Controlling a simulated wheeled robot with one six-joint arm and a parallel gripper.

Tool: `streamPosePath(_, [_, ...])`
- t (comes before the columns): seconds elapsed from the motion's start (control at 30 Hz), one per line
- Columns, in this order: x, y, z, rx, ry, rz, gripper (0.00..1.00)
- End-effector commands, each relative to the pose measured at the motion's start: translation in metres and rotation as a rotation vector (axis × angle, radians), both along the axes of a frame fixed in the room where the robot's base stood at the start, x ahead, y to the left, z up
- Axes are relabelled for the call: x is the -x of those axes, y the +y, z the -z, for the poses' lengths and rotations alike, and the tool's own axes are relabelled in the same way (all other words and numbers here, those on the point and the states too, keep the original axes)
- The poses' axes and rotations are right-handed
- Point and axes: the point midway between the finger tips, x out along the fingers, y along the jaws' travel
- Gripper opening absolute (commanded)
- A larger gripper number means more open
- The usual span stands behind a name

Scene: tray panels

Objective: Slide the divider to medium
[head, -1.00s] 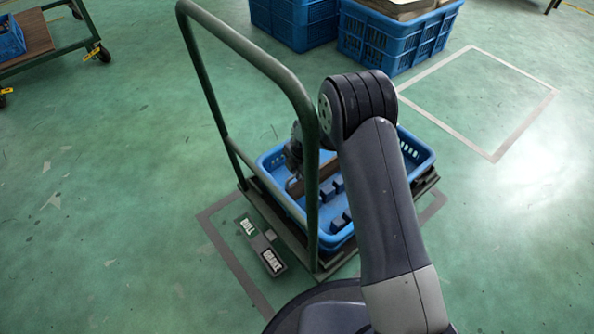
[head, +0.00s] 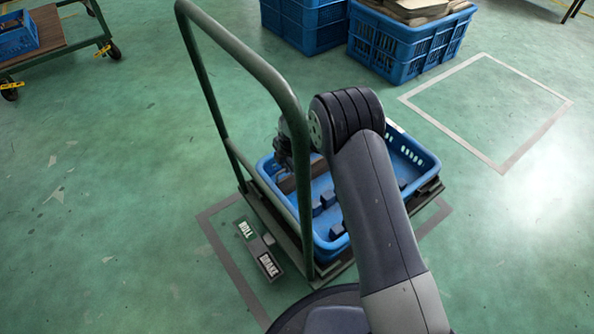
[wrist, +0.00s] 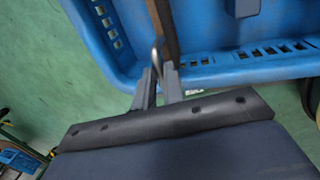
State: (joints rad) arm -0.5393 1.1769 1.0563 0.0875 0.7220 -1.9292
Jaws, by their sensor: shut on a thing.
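The blue tray (head: 414,160) sits on a cart platform, partly hidden by my arm and the cart's handle. The brown divider (head: 288,184) stands across the tray near its far-left end in the head view. In the wrist view the divider (wrist: 164,30) runs up from a metal loop (wrist: 157,52) at its near end. My gripper (wrist: 158,88) is shut on this loop, close to the tray wall. In the head view my gripper (head: 284,150) is partly behind the handle post. Several blue blocks (head: 328,198) stand on the tray floor, to the right of the divider.
The green cart handle (head: 250,62) rises close beside my arm. A pedal labelled ROLL and BRAKE (head: 262,250) is at the cart's near-left side. Blue crates (head: 400,50) stand behind, and another cart (head: 62,42) is at upper left. Open floor lies right.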

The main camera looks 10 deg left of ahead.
Motion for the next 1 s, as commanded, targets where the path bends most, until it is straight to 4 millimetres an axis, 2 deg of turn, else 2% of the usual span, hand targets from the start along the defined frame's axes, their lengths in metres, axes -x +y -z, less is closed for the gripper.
streamPosePath(0.4, [-0.0049, 0.0053, 0.0001, 0.001, -0.001, 0.0, 0.0])
streamPosePath(0.43, [-0.0049, 0.0053, 0.0001, 0.001, -0.001, 0.0, 0.11])
streamPosePath(0.7, [-0.0048, 0.0051, -0.0001, 0.001, 0.001, 0.0, 0.33])
streamPosePath(1.0, [-0.0044, 0.0047, -0.0063, 0.0, -0.001, 0.0, 0.33])
